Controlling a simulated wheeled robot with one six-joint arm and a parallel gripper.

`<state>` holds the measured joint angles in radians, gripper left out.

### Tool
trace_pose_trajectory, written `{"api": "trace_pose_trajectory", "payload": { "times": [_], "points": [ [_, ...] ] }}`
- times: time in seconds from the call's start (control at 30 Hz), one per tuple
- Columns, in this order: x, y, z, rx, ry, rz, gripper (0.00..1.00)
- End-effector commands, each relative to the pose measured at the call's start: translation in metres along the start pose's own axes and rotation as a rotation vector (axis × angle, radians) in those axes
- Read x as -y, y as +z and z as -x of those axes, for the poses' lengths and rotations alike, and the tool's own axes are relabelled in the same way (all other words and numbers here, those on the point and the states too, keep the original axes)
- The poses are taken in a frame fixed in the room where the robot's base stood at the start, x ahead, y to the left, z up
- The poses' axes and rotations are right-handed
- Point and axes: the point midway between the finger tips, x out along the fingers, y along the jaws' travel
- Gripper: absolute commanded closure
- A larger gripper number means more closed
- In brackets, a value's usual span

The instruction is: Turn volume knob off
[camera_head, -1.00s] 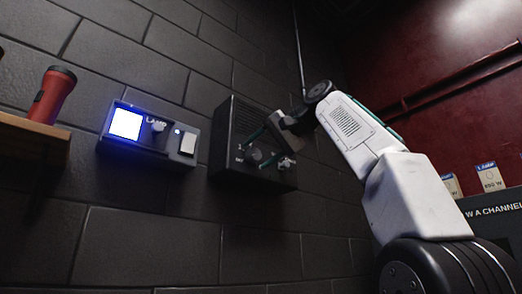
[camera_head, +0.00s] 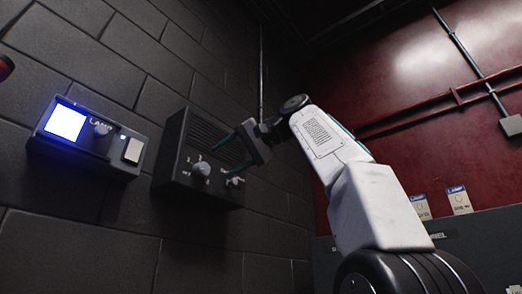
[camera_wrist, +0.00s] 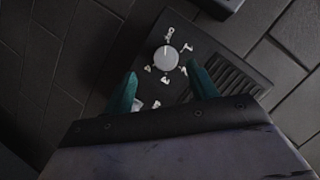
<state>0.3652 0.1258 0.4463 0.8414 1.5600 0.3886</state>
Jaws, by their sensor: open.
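A dark speaker-like box (camera_head: 180,140) with a slatted grille is mounted on the wall. A round grey knob (camera_head: 201,169) with white marks around it is on its face; a smaller knob (camera_head: 235,181) is to its right. In the wrist view, the round knob (camera_wrist: 166,58) has a light pointer line aimed up towards a mark at the top. My gripper (camera_head: 230,157) is open and empty, its teal fingers pointing at the box. In the wrist view, the fingertips of my gripper (camera_wrist: 161,88) sit below and either side of the round knob, apart from it. The smaller knob is partly hidden there.
At right are a dark cabinet (camera_head: 470,250) and lamp boxes (camera_head: 459,200). The wall below the box is bare.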

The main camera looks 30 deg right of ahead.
Motion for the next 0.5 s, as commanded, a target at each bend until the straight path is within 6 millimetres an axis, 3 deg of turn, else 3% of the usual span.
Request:
{"api": "trace_pose_trajectory", "payload": {
  "times": [0.2,0.5],
  "points": [
    [-0.012,0.010,0.043,-0.007,0.005,-0.003,0.42],
    [-0.022,0.019,0.077,-0.003,0.002,-0.001,0.42]
  ]
}}
